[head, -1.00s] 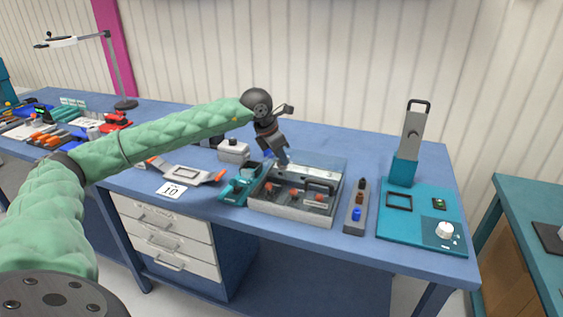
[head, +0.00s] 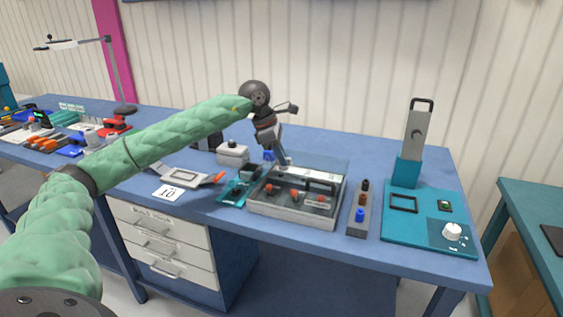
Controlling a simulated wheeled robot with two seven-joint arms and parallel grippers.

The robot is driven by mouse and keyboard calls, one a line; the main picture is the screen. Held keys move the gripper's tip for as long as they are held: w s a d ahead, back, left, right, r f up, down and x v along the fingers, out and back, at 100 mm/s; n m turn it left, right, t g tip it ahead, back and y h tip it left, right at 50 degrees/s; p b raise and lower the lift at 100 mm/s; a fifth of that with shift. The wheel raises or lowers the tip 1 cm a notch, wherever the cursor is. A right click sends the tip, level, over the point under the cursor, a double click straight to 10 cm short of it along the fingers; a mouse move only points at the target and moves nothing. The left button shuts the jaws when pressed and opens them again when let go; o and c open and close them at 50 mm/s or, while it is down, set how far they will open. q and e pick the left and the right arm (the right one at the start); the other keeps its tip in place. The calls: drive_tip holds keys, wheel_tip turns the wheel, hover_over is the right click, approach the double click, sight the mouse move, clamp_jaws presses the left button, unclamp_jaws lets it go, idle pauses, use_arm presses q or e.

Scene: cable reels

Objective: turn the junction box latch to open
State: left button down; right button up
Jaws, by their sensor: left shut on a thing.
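The junction box appears to be the grey open-topped case (head: 292,208) on the blue bench, with a clear upper part and several orange-red fittings inside. My left gripper (head: 281,160) reaches down at its back left corner. Its jaws are shut on a small part there, apparently the latch. The fingers hide most of that part, so I cannot make out how far it is turned. My right gripper is not in view.
A teal tool (head: 234,192) sits close to the case's left side. A grey strip with coloured buttons (head: 357,222) and a teal test stand (head: 408,230) are on the right. A white box (head: 233,152) stands behind left. The bench front (head: 330,245) is clear.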

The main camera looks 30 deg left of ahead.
use_arm(q)
drive_tip(key=shift+m+g+b, duration=0.7)
drive_tip(key=shift+m+b, duration=0.05)
drive_tip(key=shift+m, duration=0.95)
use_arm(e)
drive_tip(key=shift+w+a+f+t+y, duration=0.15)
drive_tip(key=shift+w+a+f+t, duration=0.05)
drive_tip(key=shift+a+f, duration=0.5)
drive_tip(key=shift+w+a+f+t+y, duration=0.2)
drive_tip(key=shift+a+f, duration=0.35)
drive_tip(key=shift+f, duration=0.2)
use_arm(q)
drive_tip(key=c, duration=1.5)
unclamp_jaws()
drive_tip(key=shift+a, duration=0.1)
